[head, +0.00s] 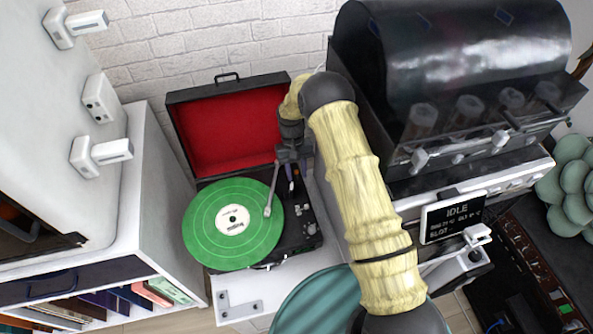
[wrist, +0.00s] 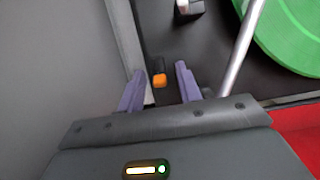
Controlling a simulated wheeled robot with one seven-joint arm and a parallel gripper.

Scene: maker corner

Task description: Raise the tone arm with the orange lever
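The turntable (head: 303,238) is a black suitcase player with its red-lined lid open. A green record (head: 200,232) with a white label lies on it. The silver tone arm (head: 272,188) reaches over the record, its head above the right part of the grooves; I cannot tell whether the needle touches. It also shows in the wrist view (wrist: 243,45). The orange lever (wrist: 159,80) stands on the black deck. My gripper (wrist: 160,87) is open, its two purple fingers on either side of the lever with gaps. In the head view my gripper (head: 293,163) is over the deck's back right.
A white cabinet (head: 150,190) stands close on the left. A large dark machine with a glossy hood (head: 450,60) and an "IDLE" display (head: 452,217) stands on the right. The open lid (head: 228,130) rises behind the deck. A teal round seat (head: 315,300) is in front.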

